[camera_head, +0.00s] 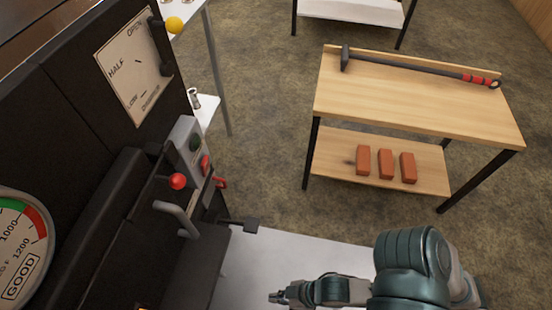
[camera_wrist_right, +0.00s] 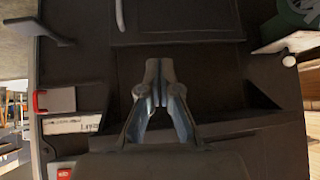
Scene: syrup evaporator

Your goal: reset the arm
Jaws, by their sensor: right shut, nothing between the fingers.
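My right arm comes in at the bottom right of the head view, and its gripper (camera_head: 276,297) points left over a pale surface, toward the black evaporator (camera_head: 130,225). In the right wrist view the right gripper (camera_wrist_right: 159,72) is shut with nothing between its fingers. The evaporator's dark face fills most of that view behind the fingers. My left gripper is in neither view.
The evaporator carries a dial plate (camera_head: 133,65), a round gauge (camera_head: 20,245), a red knob (camera_head: 177,181) and a grey handle (camera_head: 178,216). A wooden table (camera_head: 410,100) holds a long tool (camera_head: 420,68); its lower shelf holds three bricks (camera_head: 386,163). Floor (camera_head: 260,130) between is clear.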

